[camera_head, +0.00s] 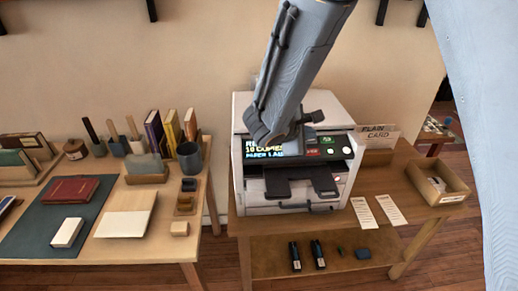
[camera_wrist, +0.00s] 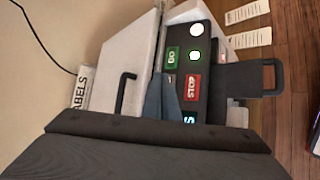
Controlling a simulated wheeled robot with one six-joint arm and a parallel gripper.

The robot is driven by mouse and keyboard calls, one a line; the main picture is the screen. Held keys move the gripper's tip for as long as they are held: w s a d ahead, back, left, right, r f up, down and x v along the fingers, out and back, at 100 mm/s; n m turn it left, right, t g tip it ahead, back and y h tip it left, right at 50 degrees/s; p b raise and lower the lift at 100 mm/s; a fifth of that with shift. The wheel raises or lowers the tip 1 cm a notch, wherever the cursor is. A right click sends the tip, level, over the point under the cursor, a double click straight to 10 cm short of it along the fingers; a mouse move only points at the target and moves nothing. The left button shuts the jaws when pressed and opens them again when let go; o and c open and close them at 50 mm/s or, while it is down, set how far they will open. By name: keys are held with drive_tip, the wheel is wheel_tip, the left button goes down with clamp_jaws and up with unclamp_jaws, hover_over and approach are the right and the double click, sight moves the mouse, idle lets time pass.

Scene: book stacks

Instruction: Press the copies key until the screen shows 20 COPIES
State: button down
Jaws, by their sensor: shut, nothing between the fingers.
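The copier (camera_head: 294,205) stands on the wooden table, its control panel facing me. Its screen (camera_head: 262,146) is partly covered by my arm; the middle line seems to read 10 COPIES, with PAPER and cut-off letters below. The panel has a green GO key (camera_wrist: 172,57), a red STOP key (camera_wrist: 191,87) and pale round keys (camera_wrist: 196,30) beyond them. I cannot read which is the copies key. My gripper (camera_wrist: 162,90) is shut and empty, over the panel beside GO and STOP. I cannot tell whether it touches anything. Its fingertips are hard to make out in the head view.
A second table (camera_head: 150,225) with books stands left, across a gap.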

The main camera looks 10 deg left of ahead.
drive_tip(key=shift+w+f+b, duration=0.2)
drive_tip(key=shift+f+b, duration=0.4)
drive_tip(key=shift+b, duration=0.35)
idle(0.6)
drive_tip(key=shift+r, duration=0.1)
drive_tip(key=shift+s+r, duration=0.2)
drive_tip(key=shift+r, duration=0.3)
wheel_tip(320, 180, up, 6)
drive_tip(key=s+p, duration=0.1)
drive_tip(key=p, duration=0.1)
drive_tip(key=shift+s+d+f+p, duration=0.15)
drive_tip(key=shift+s+d+p, duration=0.15)
drive_tip(key=shift+s+p, duration=0.1)
idle(0.7)
